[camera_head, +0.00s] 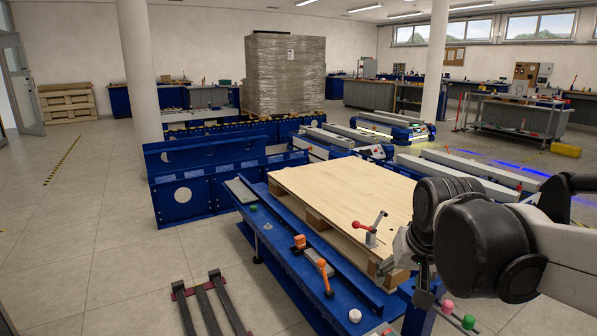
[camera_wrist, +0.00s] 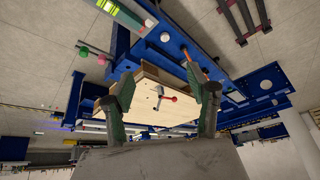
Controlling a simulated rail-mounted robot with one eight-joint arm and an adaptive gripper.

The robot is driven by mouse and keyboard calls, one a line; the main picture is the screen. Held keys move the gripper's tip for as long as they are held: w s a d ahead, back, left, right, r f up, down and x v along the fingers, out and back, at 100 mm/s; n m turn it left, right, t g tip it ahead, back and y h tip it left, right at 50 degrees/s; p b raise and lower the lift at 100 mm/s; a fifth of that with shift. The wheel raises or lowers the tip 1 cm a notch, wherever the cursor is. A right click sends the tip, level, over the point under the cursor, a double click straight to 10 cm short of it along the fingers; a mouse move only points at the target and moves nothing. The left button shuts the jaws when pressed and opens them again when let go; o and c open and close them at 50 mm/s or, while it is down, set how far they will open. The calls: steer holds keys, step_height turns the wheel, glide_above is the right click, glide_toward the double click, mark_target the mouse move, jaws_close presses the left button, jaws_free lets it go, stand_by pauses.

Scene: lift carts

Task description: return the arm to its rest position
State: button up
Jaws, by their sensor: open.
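My arm reaches in from the right in the head view, with my gripper (camera_head: 424,278) pointing down beside the near right corner of a plywood-topped pallet (camera_head: 330,190). In the wrist view my gripper (camera_wrist: 166,90) has its two dark green fingers spread apart, with nothing held between them. The pallet (camera_wrist: 150,118) shows beyond and between the fingers. A clamp lever with a red knob (camera_head: 371,232) stands on the pallet top, and it also shows between the fingers in the wrist view (camera_wrist: 159,97). My wrist hides part of the pallet's right side.
The pallet rests on a blue lift cart (camera_head: 285,250) with orange-handled tools (camera_head: 323,276) on its near rail. Pink and green knobs (camera_head: 468,321) show below my arm. A blue frame (camera_head: 190,205) and a pillar (camera_head: 140,75) stand left.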

steer(key=s+f+n+t, duration=0.1)
steer(key=s+f+t, duration=0.15)
steer(key=s, duration=1.05)
step_height(320, 180, up, 18)
steer(key=p, duration=1.8)
steer(key=shift+s, duration=0.15)
